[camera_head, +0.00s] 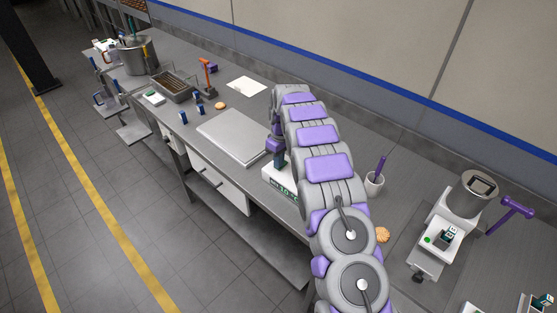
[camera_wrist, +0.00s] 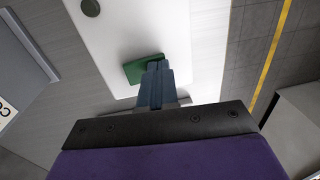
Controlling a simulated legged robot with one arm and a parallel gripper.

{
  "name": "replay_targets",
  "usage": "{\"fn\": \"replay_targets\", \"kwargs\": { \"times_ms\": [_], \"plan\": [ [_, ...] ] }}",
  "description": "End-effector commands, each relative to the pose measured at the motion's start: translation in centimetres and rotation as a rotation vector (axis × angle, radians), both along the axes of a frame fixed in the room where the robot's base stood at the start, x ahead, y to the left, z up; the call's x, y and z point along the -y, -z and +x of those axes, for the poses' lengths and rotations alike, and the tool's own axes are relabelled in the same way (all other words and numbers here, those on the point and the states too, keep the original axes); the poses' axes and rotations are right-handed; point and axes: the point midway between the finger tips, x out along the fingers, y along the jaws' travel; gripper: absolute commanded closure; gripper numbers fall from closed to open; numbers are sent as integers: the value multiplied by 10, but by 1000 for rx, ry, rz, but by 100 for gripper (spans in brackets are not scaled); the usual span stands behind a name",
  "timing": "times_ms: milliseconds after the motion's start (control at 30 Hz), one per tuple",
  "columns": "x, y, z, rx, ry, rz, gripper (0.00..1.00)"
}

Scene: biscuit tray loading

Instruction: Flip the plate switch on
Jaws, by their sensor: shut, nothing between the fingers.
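The plate switch shows in the wrist view as a green block (camera_wrist: 135,72) on a white box (camera_wrist: 110,50). In the head view the same white box (camera_head: 270,184) sits at the bench's front edge, beside a flat grey plate (camera_head: 225,134). My gripper (camera_head: 281,163) points down over this box. Its fingers are shut and empty. In the wrist view the fingertips (camera_wrist: 158,66) overlap the right part of the green switch. I cannot tell whether they touch it or which way the switch is tilted.
A dark round knob (camera_wrist: 90,7) is on the white box. Right of my arm are a cup (camera_head: 374,183), a biscuit (camera_head: 382,235) and a machine with a metal hopper (camera_head: 462,203). Small blue items (camera_head: 183,117), a wire basket (camera_head: 172,88) and a pot (camera_head: 137,58) stand farther left.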

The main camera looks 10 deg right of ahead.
Motion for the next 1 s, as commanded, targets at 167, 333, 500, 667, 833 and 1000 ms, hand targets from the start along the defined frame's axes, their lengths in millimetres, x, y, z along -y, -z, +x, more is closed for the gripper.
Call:
{"fn": "replay_targets", "kwargs": {
  "times_ms": [167,333,500,667,833,1000],
  "plan": [
    [0,1,1,0,0,0,100],
    [4,-1,4,2,0,0,100],
    [10,-3,8,3,1,-1,100],
    [13,-5,10,3,1,-1,100],
    [13,-5,10,3,0,0,100],
    [12,-6,9,3,0,0,100]
  ]
}}
